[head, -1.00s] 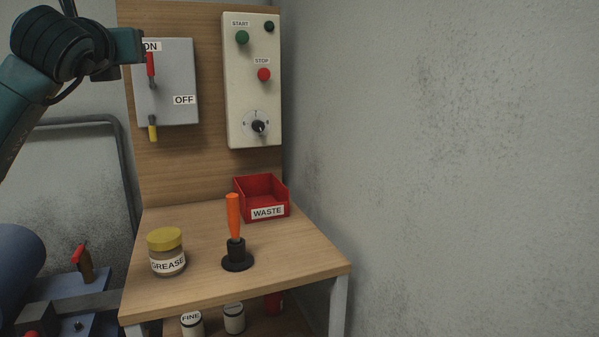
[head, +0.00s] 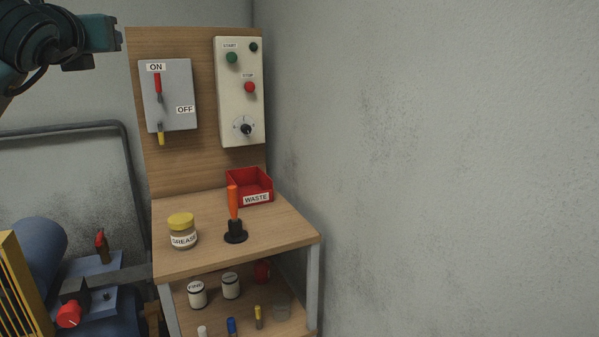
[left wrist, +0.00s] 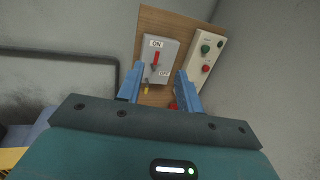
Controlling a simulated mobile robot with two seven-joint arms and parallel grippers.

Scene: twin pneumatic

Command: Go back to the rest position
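My left arm comes in at the top left of the head view, and its gripper (head: 118,36) is only partly visible there. In the left wrist view the two blue fingers of my left gripper (left wrist: 158,85) stand apart with nothing between them. Beyond them is the grey switch box (left wrist: 160,50), which also shows in the head view (head: 181,90). Its red lever (head: 158,86) points up beside the ON label, and a yellow-tipped part (head: 161,137) hangs below. The gripper is clear of the box. My right gripper is not in view.
The workbench (head: 275,235) holds a grease jar (head: 182,230), an orange-handled tool (head: 233,204) on a black base and a red waste bin (head: 262,190). A control panel (head: 240,110) is beside the switch box. Blue machinery (head: 45,250) and a yellow guard (head: 20,285) stand at left.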

